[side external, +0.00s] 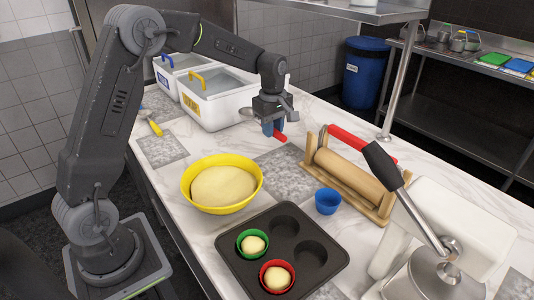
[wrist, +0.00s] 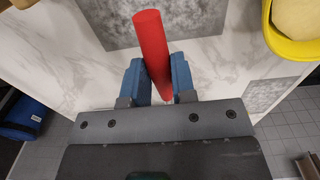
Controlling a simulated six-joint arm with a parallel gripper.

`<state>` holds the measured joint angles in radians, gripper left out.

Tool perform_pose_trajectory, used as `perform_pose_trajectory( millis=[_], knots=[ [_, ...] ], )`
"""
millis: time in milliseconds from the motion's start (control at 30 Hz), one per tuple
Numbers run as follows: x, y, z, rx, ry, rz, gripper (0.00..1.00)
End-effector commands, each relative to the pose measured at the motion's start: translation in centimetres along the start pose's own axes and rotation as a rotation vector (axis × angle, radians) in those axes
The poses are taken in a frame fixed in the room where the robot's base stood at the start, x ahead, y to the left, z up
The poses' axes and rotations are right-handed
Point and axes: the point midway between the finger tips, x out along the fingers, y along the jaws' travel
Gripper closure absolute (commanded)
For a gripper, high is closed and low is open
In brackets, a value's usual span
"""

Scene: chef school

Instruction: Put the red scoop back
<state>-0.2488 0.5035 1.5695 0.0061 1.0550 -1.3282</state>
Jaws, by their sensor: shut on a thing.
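My gripper (side external: 273,128) hangs above the counter, right of the white bins. Its blue fingers are shut on a plain red cylinder, which looks like the red scoop's handle (side external: 280,136). In the wrist view the red scoop (wrist: 152,50) stands out between the two fingers (wrist: 157,85), slightly tilted. I cannot make out a scoop bowl in either view. A white bin with a yellow handle (side external: 210,108) stands left of my gripper, and another bin with a blue handle (side external: 166,82) stands behind it.
A yellow bowl of dough (side external: 192,198), a dark muffin tin (side external: 234,266) with red and green cups, and a blue cup (side external: 328,201) stand nearer the camera. A wooden rolling pin rack (side external: 306,160) with a red bar stands right. A yellow-handled tool (side external: 155,127) lies far left.

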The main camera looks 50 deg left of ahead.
Motion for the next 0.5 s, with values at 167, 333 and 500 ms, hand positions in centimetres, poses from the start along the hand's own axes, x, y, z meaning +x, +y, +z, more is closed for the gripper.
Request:
perform_pose_trajectory(
  millis=[167,333,500],
  knots=[
    [3.4,-0.1,0.1,0.001,-0.002,-0.004,0.99],
    [4.9,-0.1,0.1,0.003,-0.002,-0.001,0.99],
    [6.7,-0.2,0.2,0.004,-0.003,-0.004,0.99]
  ],
)
